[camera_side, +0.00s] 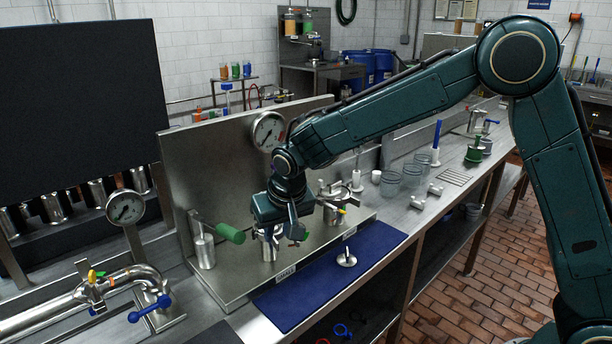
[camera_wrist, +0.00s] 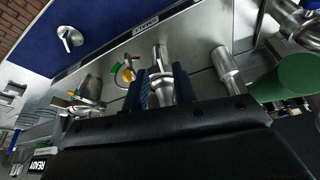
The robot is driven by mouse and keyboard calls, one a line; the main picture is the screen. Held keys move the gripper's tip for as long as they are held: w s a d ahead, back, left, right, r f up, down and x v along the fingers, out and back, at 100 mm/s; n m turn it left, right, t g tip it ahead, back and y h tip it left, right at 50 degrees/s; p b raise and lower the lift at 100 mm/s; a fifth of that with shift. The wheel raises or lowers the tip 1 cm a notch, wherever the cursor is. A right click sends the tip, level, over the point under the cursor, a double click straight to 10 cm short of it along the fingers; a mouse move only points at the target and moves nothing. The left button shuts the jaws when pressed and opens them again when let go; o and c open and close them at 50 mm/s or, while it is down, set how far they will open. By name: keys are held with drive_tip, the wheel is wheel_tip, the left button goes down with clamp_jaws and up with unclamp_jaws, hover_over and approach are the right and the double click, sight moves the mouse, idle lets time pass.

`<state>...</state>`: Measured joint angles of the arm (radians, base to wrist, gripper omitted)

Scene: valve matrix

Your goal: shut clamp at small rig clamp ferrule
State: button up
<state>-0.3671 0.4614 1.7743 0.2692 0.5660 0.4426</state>
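The small rig is a steel base plate with an upright back plate (camera_side: 215,165). In the side view, my gripper (camera_side: 285,225) points down over the steel clamp ferrule (camera_side: 267,246) in the middle of the base plate and partly hides it. In the wrist view, the two dark blue fingers of my gripper (camera_wrist: 158,88) are apart, one on each side of the upright steel clamp ferrule (camera_wrist: 160,68). A small yellow part with red and green (camera_wrist: 125,74) shows beside the left finger. The clamp's lower side is hidden, so its closure cannot be made out.
A steel cylinder with a green handle (camera_side: 230,233) stands left of my gripper; a valved fitting (camera_side: 335,205) stands right. A pressure gauge (camera_side: 268,131) is on the back plate. A blue mat (camera_side: 300,300) in front carries a small steel part (camera_side: 346,259) and is otherwise clear.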

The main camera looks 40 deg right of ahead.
sight(276, 241)
drive_tip(key=shift+x, duration=1.6)
clamp_jaws()
